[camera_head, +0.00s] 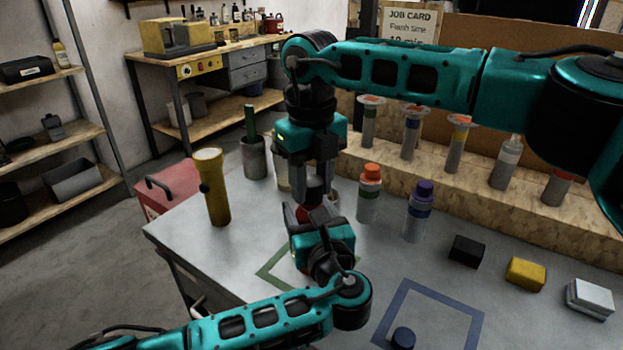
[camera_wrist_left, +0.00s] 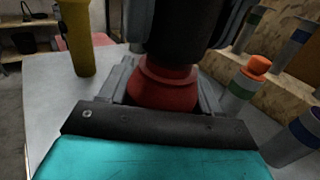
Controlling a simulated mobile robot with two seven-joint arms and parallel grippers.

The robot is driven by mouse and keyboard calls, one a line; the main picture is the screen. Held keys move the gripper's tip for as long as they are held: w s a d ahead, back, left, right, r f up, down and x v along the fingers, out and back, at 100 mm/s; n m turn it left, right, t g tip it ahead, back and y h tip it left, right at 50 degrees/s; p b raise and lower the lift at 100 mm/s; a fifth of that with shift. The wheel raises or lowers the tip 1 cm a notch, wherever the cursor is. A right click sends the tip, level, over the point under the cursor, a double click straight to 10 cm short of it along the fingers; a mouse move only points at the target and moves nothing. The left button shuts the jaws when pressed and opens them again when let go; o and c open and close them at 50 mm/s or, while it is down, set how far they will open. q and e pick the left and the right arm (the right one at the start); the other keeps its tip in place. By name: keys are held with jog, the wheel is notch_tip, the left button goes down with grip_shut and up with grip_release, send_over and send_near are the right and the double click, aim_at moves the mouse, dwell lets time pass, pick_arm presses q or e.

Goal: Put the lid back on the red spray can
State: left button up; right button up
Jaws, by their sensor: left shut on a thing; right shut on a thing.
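The red spray can (camera_wrist_left: 163,92) shows in the left wrist view as a red, flared top with a rim, between the fingers of my left gripper. In the head view only a bit of red (camera_head: 302,214) shows between the grippers. My left gripper (camera_head: 308,212) is shut on the can from the near side. My right gripper (camera_head: 314,192) points down from directly above, shut on the lid, which its dark fingers mostly hide. The two grippers nearly meet. I cannot tell whether lid and can touch.
A yellow torch (camera_head: 213,190) stands left on the table; a grey cup (camera_head: 254,158) is behind it. An orange-capped can (camera_head: 369,195) and a purple-capped can (camera_head: 418,212) stand close right. A blue cap (camera_head: 403,338) lies by the blue square outline (camera_head: 440,290). Small blocks (camera_head: 525,273) sit right.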

jog(key=shift+f, duration=0.65)
jog(key=o, duration=1.1)
notch_tip(320, 180, up, 12)
pick_arm(q)
jog(key=o, duration=1.6)
jog(key=shift+c, duration=0.2)
